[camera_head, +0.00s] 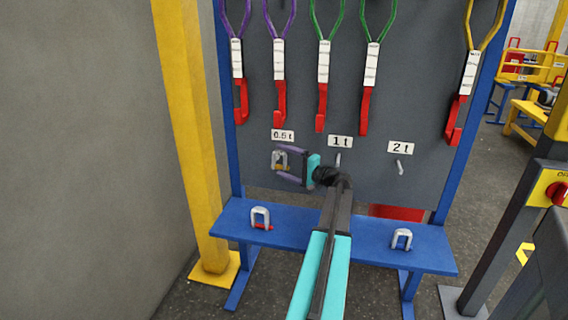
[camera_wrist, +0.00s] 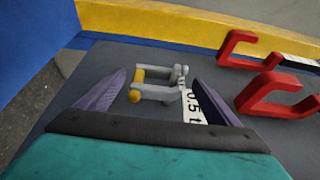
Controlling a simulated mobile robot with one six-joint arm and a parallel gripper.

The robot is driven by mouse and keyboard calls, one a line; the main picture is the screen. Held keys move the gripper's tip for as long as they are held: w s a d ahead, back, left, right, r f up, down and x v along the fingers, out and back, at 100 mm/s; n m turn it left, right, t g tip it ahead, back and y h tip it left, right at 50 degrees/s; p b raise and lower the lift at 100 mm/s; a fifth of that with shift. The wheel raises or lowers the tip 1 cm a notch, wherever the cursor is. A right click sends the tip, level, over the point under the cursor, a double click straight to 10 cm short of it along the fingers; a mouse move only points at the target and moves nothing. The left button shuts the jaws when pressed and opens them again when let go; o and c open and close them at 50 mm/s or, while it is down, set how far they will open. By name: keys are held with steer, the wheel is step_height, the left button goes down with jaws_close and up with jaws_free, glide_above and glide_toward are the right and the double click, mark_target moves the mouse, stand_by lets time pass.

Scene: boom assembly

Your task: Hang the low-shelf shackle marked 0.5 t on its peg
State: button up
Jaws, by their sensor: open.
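A grey shackle with a yellow-orange pin (camera_head: 281,160) is at the board just under the 0.5 t label (camera_head: 283,135). In the wrist view the shackle (camera_wrist: 158,94) lies between my fingers, apart from both as far as I can see. A grey peg-like tip shows at its far end, and the shackle seems to hang on it; the exact contact is unclear. No marking is readable on the shackle. My gripper (camera_head: 291,163) is open, its purple fingers on either side of the shackle. The wrist view shows the same open fingers (camera_wrist: 157,97).
A blue low shelf (camera_head: 300,240) holds a shackle with a red pin (camera_head: 260,217) and another grey shackle (camera_head: 402,238). Bare pegs stick out under the 1 t (camera_head: 340,142) and 2 t (camera_head: 400,148) labels. Red hooks on slings (camera_head: 280,105) hang above. A yellow column (camera_head: 185,130) stands left.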

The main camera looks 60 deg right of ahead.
steer(key=shift+s, duration=0.1)
steer(key=s+a, duration=0.1)
steer(key=s, duration=1.2)
steer(key=shift+s, duration=0.3)
steer(key=shift+w+a, duration=0.15)
